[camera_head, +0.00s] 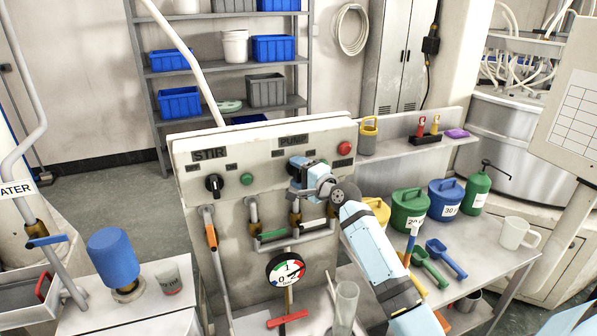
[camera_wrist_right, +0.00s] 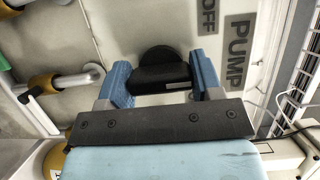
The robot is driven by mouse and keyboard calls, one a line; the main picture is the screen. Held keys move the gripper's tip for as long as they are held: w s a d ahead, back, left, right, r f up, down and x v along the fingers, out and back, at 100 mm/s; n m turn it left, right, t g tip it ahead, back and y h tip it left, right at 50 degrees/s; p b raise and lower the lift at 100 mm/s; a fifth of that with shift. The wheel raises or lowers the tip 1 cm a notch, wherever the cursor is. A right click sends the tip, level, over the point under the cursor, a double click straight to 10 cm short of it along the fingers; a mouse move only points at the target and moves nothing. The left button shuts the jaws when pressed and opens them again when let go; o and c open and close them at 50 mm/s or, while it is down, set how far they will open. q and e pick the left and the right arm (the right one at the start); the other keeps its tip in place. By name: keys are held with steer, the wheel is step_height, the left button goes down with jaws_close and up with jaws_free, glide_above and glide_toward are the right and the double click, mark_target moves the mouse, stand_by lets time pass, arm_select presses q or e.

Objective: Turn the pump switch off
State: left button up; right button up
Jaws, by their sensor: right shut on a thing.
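The pump switch is a black rotary knob (camera_wrist_right: 160,70) on the pale control panel (camera_head: 250,150), under the PUMP label (camera_head: 293,141). My right gripper (camera_head: 306,172) is at the panel front and mostly hides the knob in the head view. In the right wrist view its two blue fingers (camera_wrist_right: 163,82) stand on either side of the knob, shut on it. An OFF label (camera_wrist_right: 207,13) shows beside the PUMP label (camera_wrist_right: 236,52). The knob's exact pointer direction is hard to tell. My left gripper is not in view.
The STIR knob (camera_head: 213,184), a green button (camera_head: 246,179) and a red button (camera_head: 344,148) share the panel. Below are pipes, valve handles and a gauge (camera_head: 287,270). The right bench holds a green can (camera_head: 409,210), a blue can (camera_head: 445,198) and scoops.

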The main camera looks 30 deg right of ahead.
steer(key=shift+r, duration=0.15)
steer(key=o, duration=0.9)
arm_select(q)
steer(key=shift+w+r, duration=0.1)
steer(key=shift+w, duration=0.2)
arm_select(e)
steer(key=shift+w, duration=0.1)
arm_select(q)
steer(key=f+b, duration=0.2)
steer(key=b, duration=0.1)
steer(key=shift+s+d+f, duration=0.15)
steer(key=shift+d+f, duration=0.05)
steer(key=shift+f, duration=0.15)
arm_select(e)
steer(key=s, duration=0.4)
steer(key=s+d, duration=0.1)
steer(key=s, duration=0.4)
steer(key=s+d, duration=0.1)
steer(key=s, duration=0.3)
steer(key=shift+s+d, duration=0.1)
steer(key=shift+s, duration=0.25)
